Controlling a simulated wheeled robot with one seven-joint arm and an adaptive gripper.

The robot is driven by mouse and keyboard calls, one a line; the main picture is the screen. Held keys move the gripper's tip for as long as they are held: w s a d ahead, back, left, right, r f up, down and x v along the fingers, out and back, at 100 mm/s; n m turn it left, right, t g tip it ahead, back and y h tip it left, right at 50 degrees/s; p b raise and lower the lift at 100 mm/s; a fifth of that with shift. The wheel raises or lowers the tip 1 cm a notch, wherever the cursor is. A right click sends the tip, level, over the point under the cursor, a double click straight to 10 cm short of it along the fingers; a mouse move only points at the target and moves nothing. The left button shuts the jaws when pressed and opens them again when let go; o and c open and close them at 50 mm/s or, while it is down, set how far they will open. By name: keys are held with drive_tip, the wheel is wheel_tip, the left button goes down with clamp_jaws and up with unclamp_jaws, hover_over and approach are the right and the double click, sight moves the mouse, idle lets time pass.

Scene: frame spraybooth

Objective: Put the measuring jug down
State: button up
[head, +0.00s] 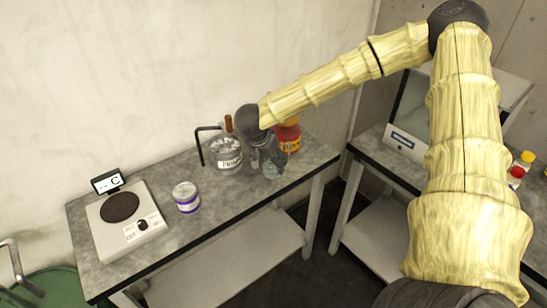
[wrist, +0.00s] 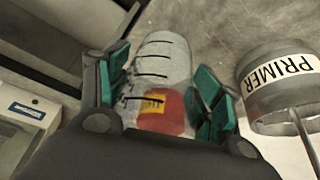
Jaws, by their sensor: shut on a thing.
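The measuring jug (wrist: 165,50) is clear with dark graduation lines, and it sits between the green finger pads of my gripper (wrist: 160,92) in the wrist view. My gripper is shut on it. In the head view my gripper (head: 264,150) is low over the right part of the grey bench, and a bit of the clear jug (head: 275,170) shows below it. I cannot tell whether the jug's base touches the bench top. A red patch with a yellow label shows at the jug in the wrist view.

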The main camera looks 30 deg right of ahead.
drive_tip(key=w+d+p, duration=0.1)
drive_tip(key=w+d, duration=0.2)
drive_tip(key=shift+d+f, duration=0.1)
drive_tip(key=shift+f, duration=0.05)
drive_tip(key=shift+w+d+f+p, duration=0.15)
drive_tip(key=shift+f+p, duration=0.5)
drive_tip(key=shift+f, duration=1.15)
drive_tip(key=o, duration=1.2)
drive_tip(key=shift+o, duration=0.2)
drive_tip(key=shift+r, duration=0.1)
drive_tip(key=b+v, duration=0.2)
drive_tip(key=v, duration=0.9)
drive_tip(key=shift+a+r, duration=0.3)
drive_tip(key=shift+r, duration=0.05)
